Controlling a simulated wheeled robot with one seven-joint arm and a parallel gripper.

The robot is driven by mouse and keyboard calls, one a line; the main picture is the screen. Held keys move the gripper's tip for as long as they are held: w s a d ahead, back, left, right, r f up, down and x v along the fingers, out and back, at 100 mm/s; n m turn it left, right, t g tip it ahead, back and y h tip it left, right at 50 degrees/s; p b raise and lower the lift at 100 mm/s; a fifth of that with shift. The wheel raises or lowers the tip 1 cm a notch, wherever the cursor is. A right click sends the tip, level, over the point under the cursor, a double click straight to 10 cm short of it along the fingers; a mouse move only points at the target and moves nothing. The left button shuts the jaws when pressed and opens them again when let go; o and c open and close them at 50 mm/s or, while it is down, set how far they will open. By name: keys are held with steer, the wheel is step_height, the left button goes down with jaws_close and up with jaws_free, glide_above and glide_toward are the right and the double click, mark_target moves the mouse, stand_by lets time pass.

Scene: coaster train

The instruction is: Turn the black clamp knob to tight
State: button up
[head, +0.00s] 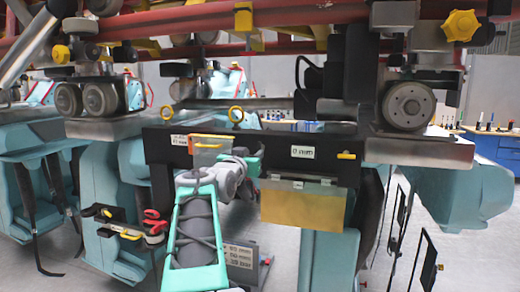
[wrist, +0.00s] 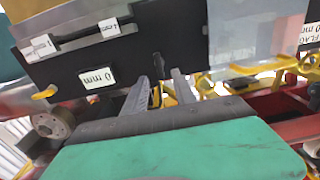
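My gripper (wrist: 159,77) shows in the wrist view with its two grey fingers apart in front of a black bar (wrist: 60,72). A small narrow dark piece (wrist: 157,94) shows between the fingers, with a gap on each side; it may be the black clamp knob, but I cannot tell for sure. In the head view the gripper (head: 250,160) is small and partly hidden by my wrist, close to the black bar (head: 330,170) under the train. The knob cannot be made out there, and its turn position is not readable.
An amber panel (head: 303,205) hangs from the bar's right part, beside a "0 mm" label (head: 303,152). A smaller orange-edged panel (head: 207,150) hangs close left of the gripper. Train wheels (head: 410,105) and teal seats (head: 480,195) crowd both sides. A tool holder (head: 125,230) stands lower left.

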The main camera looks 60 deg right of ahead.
mark_target(258, 149)
steer(key=d+p, duration=0.1)
steer(key=d, duration=0.1)
steer(key=d+p, duration=0.1)
steer(key=d, duration=0.1)
steer(key=w+d+p, duration=0.1)
steer(key=d, duration=0.2)
steer(key=shift+r, duration=0.25)
steer(key=shift+d+f, duration=0.15)
steer(key=shift+d, duration=0.2)
steer(key=shift+w+a, duration=0.1)
jaws_close()
